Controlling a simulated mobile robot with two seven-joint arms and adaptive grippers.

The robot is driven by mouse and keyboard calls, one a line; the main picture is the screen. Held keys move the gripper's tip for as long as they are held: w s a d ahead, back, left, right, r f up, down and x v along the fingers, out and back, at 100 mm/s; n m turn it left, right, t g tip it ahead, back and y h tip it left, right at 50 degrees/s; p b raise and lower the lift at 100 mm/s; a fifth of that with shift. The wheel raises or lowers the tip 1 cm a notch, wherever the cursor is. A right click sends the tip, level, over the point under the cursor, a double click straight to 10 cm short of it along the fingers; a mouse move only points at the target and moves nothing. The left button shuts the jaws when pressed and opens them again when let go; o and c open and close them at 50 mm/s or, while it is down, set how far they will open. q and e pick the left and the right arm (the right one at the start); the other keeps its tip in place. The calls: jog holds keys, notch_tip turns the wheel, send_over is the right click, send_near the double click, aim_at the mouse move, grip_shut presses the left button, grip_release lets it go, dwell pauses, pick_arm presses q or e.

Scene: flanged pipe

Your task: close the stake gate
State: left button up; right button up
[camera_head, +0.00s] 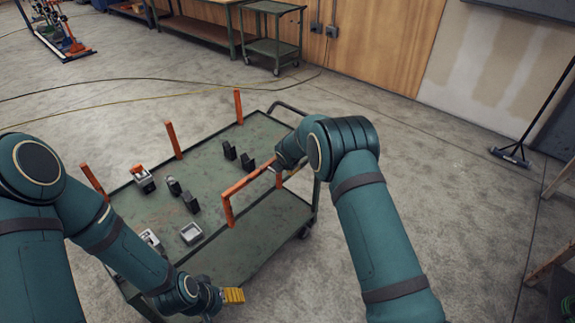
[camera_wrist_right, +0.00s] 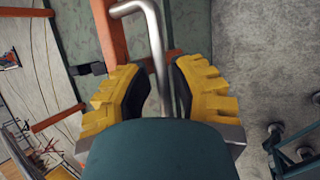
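The orange stake gate (camera_head: 250,183) stands at the cart's near right edge, with one post at its left end. In the right wrist view, an orange bar (camera_wrist_right: 108,35) runs beside a bent silver handle (camera_wrist_right: 154,35).
The green cart (camera_head: 270,225) carries several small dark blocks (camera_head: 229,151) and grey fittings (camera_head: 191,233). Orange posts (camera_head: 173,140) line its far left side. A second cart (camera_head: 272,45) and a push broom (camera_head: 513,155) stand apart.

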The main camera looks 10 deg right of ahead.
jog(key=v, duration=1.2)
jog(key=s+f+m+g+y, duration=0.3)
jog(key=s+f+m, duration=0.8)
jog(key=s+f, duration=0.3)
pick_arm(q)
jog(key=shift+f, duration=0.2)
jog(key=c, duration=0.4)
jog(key=shift+d, duration=0.1)
pick_arm(e)
jog(key=s+a+f+m+g, duration=0.1)
jog(key=s+m, duration=0.6)
jog(key=s, duration=0.3)
jog(key=s+a+f+m+y, duration=0.1)
jog(key=s+f+m, duration=0.1)
jog(key=s+m, duration=0.6)
jog(key=shift+s+a+m+g+y, duration=0.2)
jog(key=shift+s+m+g+y, duration=0.15)
jog(key=shift+s, duration=0.65)
